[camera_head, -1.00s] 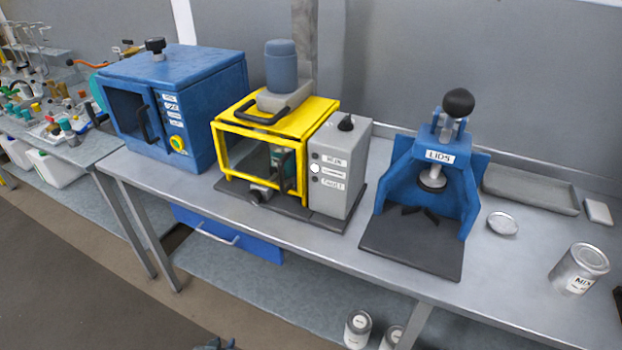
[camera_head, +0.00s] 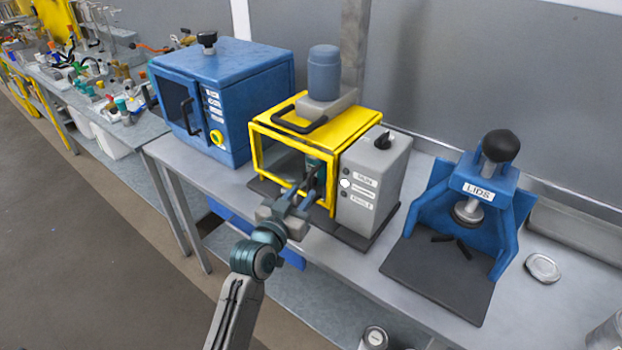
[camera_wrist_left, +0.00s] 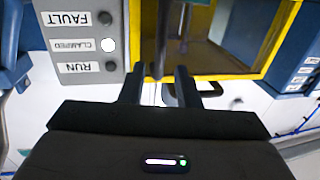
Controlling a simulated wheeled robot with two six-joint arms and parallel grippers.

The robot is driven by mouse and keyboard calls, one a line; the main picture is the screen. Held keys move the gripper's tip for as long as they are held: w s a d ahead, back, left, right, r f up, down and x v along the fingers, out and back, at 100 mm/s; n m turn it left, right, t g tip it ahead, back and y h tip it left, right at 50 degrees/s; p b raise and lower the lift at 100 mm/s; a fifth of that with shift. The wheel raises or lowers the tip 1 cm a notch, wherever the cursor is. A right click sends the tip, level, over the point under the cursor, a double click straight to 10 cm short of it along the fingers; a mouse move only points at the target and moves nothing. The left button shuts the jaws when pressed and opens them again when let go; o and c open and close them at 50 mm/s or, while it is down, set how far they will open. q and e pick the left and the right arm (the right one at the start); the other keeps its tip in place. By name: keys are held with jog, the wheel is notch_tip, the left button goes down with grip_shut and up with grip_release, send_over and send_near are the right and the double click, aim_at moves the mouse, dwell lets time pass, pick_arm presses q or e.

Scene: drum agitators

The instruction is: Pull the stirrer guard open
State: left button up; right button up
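The yellow-framed stirrer guard (camera_head: 255,152) is the windowed front of the yellow stirrer cabinet, and it looks closed. Its yellow frame also shows in the left wrist view (camera_wrist_left: 240,76). My left gripper (camera_head: 312,172) is at the right part of the guard's front and covers the handle in the head view. In the left wrist view, the dark upright handle bar (camera_wrist_left: 161,45) stands in line with the gap between the spread fingers (camera_wrist_left: 160,88). The fingers are apart; whether the bar lies fully between them is hard to tell. My right gripper is out of view.
A grey control box (camera_head: 370,185) with a lit white lamp, labelled CLAMPED in the wrist view, adjoins the cabinet on the right. A blue cabinet (camera_head: 222,90) stands left, a blue LIDS press (camera_head: 505,215) right. A dark arched handle (camera_head: 300,118) is on the cabinet top.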

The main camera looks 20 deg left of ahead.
aim_at(308, 185)
pick_arm(q)
jog(key=shift+w+d+p, duration=0.2)
jog(key=shift+w+p, duration=0.15)
jog(key=shift+w, duration=0.95)
jog(key=shift+w+d+p, duration=0.2)
jog(key=shift+w+p, duration=0.1)
jog(key=shift+w, duration=1)
grip_shut()
